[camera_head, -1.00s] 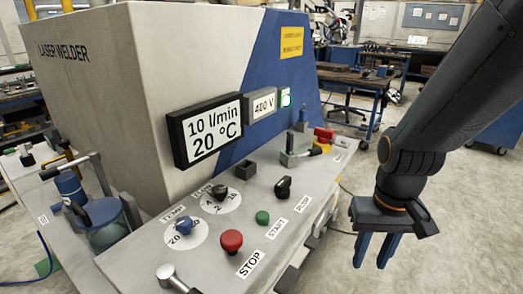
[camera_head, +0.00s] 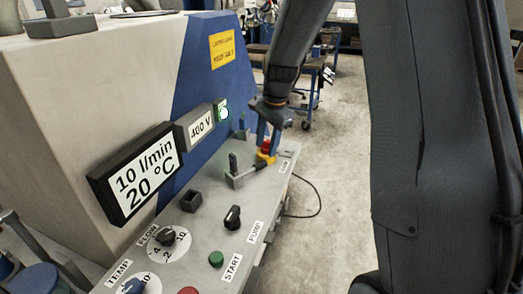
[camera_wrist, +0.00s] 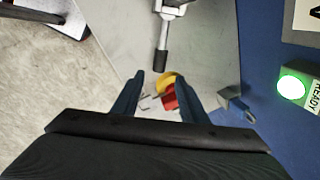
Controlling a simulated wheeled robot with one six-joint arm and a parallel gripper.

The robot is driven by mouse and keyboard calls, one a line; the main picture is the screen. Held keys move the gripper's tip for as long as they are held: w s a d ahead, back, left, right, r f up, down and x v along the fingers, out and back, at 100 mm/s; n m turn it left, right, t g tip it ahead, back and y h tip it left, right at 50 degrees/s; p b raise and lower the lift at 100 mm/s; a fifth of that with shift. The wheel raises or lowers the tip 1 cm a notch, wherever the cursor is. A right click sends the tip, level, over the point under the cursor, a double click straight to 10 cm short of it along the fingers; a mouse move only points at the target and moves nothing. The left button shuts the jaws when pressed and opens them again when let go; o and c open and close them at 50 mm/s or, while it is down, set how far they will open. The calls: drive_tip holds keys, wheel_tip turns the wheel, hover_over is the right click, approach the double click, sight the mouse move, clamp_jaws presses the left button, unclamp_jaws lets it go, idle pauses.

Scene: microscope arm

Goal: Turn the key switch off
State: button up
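A red and yellow rotary switch (camera_head: 266,152) sits at the far end of the sloped grey control panel (camera_head: 205,238); I cannot confirm that it is the key switch. My gripper (camera_head: 269,138) points down above this switch. In the wrist view the open fingers (camera_wrist: 158,80) stand on either side of the red and yellow switch (camera_wrist: 170,95), with nothing held. I cannot tell whether the fingers touch it. Its label (camera_head: 284,166) is too small to read. My gripper partly hides it in the head view.
A clamp with a black-tipped lever (camera_head: 245,174) is close to the switch. A black PUMP knob (camera_head: 232,217) and a green START button (camera_head: 216,259) are nearer. The blue machine wall with the green READY light (camera_wrist: 291,87) is beside the fingers.

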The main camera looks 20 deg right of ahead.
sight(263, 162)
drive_tip(key=shift+w+a+f+p, duration=0.15)
drive_tip(key=shift+f+p, duration=0.15)
drive_tip(key=shift+f, duration=0.9)
drive_tip(key=shift+w+a+f+p, duration=0.1)
drive_tip(key=shift+w+f+p, duration=0.15)
drive_tip(key=shift+f, duration=0.9)
drive_tip(key=shift+w+a+f+p, duration=0.1)
drive_tip(key=shift+f+p, duration=0.2)
drive_tip(key=shift+f, duration=0.9)
clamp_jaws()
